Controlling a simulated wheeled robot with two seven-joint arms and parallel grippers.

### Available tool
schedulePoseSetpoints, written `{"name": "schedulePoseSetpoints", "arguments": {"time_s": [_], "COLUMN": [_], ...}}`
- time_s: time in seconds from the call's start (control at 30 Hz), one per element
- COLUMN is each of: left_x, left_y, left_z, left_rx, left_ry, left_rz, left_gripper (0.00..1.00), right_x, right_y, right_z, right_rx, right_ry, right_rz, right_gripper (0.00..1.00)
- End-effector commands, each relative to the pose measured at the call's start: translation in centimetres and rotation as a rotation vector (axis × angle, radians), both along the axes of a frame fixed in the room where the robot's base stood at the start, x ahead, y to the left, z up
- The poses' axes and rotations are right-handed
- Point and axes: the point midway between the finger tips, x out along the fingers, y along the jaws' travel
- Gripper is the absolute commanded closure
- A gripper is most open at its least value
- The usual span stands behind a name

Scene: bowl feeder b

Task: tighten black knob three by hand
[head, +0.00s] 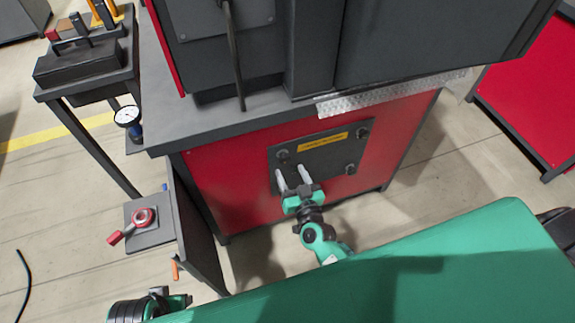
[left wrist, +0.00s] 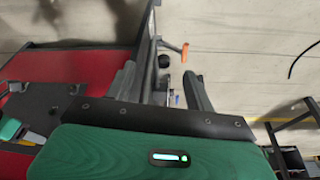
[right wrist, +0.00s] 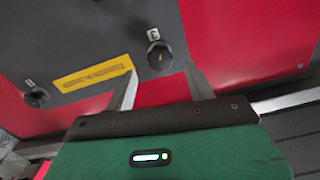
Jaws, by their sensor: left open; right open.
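Black knob three (head: 283,155) is the upper left knob on the dark panel (head: 318,156) of the red machine. In the right wrist view the knob (right wrist: 160,57), marked 3, sits beyond and between the fingertips, with no visible contact. My right gripper (head: 293,176) is open and empty, its fingers towards the panel; it also shows in the right wrist view (right wrist: 158,83). My left gripper (left wrist: 160,78) is open and empty in the left wrist view, away from the panel. In the head view its arm shows at the bottom left, with the fingers unclear.
Other black knobs sit at the panel's upper right (head: 362,133) and lower right (head: 350,170). A yellow label (head: 325,141) lies between the upper knobs. A red-handled switch (head: 144,217) and an orange lever (left wrist: 185,52) stand to the left. A dark table edge overhangs the panel.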

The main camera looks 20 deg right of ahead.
Motion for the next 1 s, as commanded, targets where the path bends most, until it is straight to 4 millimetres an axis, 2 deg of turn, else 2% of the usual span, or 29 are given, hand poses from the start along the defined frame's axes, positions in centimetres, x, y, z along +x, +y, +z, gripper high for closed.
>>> {"name": "schedulePoseSetpoints", "arguments": {"time_s": [0.1,0.23,0.4,0.67,0.9,1.0], "left_x": [-0.1,-0.1,0.0,-0.1,-0.1,-0.1], "left_y": [0.0,0.0,0.0,0.1,0.1,0.1], "left_z": [0.1,0.4,0.7,0.7,0.6,0.6], "left_rx": [0.0,0.0,-0.001,0.0,0.0,0.0], "left_ry": [-0.002,-0.005,-0.012,-0.01,-0.009,-0.008], "left_rz": [0.0,-0.001,0.0,-0.001,-0.001,-0.001], "left_gripper": [0.45,0.45,0.45,0.45,0.45,0.45], "right_x": [1.9,3.1,3.9,3.9,3.9,3.9], "right_y": [0.0,0.1,0.1,0.1,0.1,0.1], "right_z": [0.0,0.0,0.0,0.0,0.0,0.0], "right_rx": [-0.001,0.0,-0.001,-0.001,-0.001,0.0], "right_ry": [-0.001,0.0,0.0,0.0,0.0,0.0], "right_rz": [0.0,0.0,0.0,0.0,0.0,0.0], "right_gripper": [0.45,0.45,0.45,0.45,0.9,0.9]}}
